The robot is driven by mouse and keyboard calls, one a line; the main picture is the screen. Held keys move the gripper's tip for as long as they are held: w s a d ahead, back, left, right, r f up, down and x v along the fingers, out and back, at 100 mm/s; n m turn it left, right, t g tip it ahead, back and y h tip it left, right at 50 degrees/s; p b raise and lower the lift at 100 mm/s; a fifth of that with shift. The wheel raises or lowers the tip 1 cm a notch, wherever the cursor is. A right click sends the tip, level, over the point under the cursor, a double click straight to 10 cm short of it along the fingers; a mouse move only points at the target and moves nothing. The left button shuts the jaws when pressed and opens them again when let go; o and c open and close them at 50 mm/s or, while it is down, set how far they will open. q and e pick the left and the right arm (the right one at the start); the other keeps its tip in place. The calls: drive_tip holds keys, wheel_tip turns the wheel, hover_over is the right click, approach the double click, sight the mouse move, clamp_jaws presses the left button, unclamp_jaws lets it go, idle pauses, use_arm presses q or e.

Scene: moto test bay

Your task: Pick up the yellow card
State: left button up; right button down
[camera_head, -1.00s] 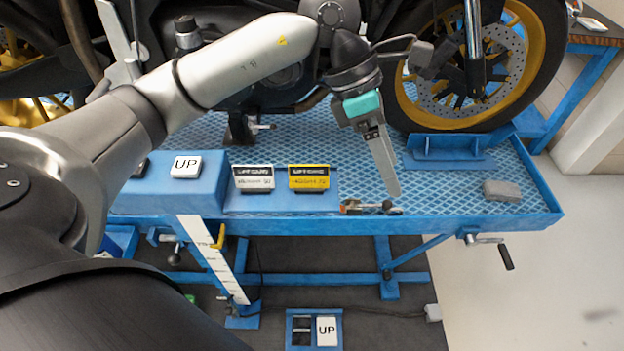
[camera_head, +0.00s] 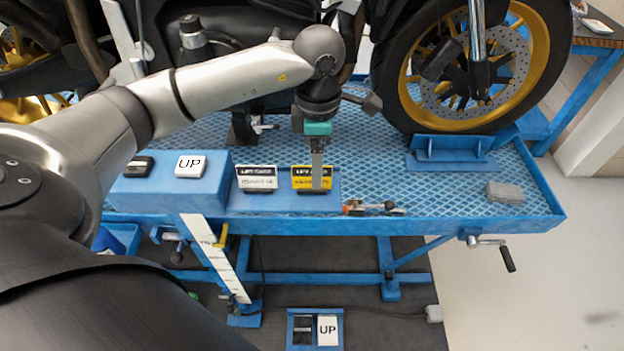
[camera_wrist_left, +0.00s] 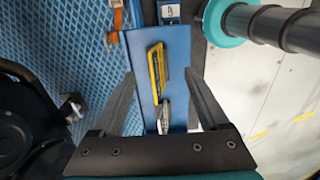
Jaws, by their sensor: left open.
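The yellow card (camera_head: 301,179) with a black top band stands on the blue ledge at the front of the lift, right of a similar white card (camera_head: 257,178). My left gripper (camera_head: 318,185) points down at the yellow card and covers part of its right side in the head view. In the left wrist view, the yellow card (camera_wrist_left: 155,70) shows edge-on between the two spread fingers (camera_wrist_left: 160,75), near their tips. The white card (camera_wrist_left: 164,115) lies closer to the palm in that view. I see no finger contact with either card. My right gripper is not in view.
A small tool with an orange part (camera_head: 355,207) lies to the right. The motorcycle wheel (camera_head: 470,70) and a grey block (camera_head: 504,192) are farther right.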

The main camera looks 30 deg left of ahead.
sight(302, 177)
use_arm(q)
drive_tip(key=shift+w+d+f+p, duration=0.1)
drive_tip(key=shift+w+f+p, duration=0.1)
drive_tip(key=shift+f, duration=1.2)
drive_tip(key=shift+w+f+p, duration=0.1)
drive_tip(key=shift+f+p, duration=0.05)
drive_tip(key=shift+f, duration=1.2)
drive_tip(key=shift+c, duration=0.3)
clamp_jaws()
